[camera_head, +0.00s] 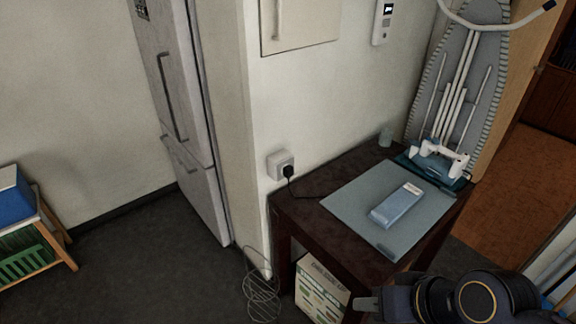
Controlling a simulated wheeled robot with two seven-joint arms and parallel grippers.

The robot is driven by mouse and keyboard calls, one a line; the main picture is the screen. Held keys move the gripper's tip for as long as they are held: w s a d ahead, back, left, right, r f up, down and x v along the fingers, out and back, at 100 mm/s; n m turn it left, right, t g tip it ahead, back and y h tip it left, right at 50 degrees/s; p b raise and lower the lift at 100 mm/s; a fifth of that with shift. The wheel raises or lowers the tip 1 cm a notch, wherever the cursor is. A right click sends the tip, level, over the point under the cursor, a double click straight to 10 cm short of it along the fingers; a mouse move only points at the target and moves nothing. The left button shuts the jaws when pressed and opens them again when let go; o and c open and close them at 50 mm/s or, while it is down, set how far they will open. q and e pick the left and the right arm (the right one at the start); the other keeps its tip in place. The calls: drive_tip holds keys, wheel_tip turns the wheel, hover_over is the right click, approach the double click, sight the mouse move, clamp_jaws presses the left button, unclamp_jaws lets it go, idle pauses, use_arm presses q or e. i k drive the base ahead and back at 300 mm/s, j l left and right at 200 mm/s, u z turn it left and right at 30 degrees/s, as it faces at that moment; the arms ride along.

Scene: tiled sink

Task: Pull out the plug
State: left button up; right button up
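A black plug (288,171) sits in a white wall socket (276,163) just above the left back corner of a dark table. A thin dark cord runs from the plug down onto the table top and toward the grey mat. My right gripper (366,304) is at the bottom edge, in front of the table, well below and to the right of the plug and apart from it. Its fingers point left and are partly cut off, so their opening cannot be made out. My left gripper is out of view.
The dark table (310,212) carries a grey mat (345,190) with a blue-white box (392,210) on it. A wire rack (262,290) stands by the table's left leg. A fridge (185,110) is left.

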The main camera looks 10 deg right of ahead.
sight(288, 170)
drive_tip(key=i+j+z, duration=0.45)
drive_tip(key=i+j, duration=0.7)
